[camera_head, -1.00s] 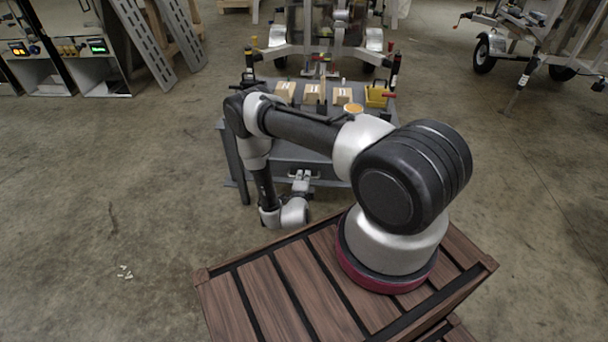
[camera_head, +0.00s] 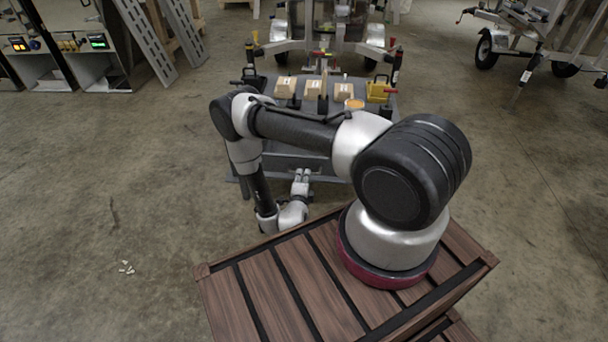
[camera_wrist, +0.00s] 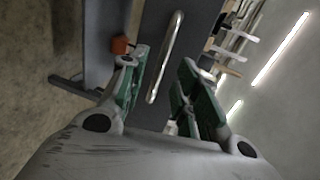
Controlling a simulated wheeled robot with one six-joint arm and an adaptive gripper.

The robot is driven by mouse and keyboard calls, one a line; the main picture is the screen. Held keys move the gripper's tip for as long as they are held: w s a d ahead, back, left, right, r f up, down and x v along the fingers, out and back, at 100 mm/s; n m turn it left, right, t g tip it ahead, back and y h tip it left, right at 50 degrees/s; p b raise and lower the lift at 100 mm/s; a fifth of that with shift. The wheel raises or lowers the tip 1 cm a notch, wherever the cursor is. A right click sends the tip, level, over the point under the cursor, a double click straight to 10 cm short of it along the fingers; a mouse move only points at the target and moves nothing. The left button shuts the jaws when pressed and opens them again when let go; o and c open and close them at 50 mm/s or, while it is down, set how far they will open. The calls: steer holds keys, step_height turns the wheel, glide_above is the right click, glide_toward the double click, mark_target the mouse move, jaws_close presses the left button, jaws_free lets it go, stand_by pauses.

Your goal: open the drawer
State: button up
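The drawer's dark grey front (camera_wrist: 139,108) shows in the wrist view, with a pale metal bar handle (camera_wrist: 172,45) on it. In the head view the drawer is under the grey workbench top (camera_head: 232,124), mostly hidden behind my arm. My gripper (camera_wrist: 164,60) is open, its green-padded fingers apart on either side of the handle's line. The handle appears between them; I cannot tell whether either finger touches it. In the head view my gripper (camera_head: 303,178) is at the bench's near side. I cannot tell whether the drawer is fully shut.
Several cardboard boxes (camera_head: 286,87) and a yellow bin (camera_head: 378,92) stand on the bench. An orange object (camera_wrist: 120,45) is near the left finger. A trailer (camera_head: 535,45) stands back right.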

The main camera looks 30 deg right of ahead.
steer(key=v, duration=0.7)
steer(key=shift+s+a, duration=0.2)
steer(key=shift+s, duration=0.1)
steer(key=shift+r, duration=0.1)
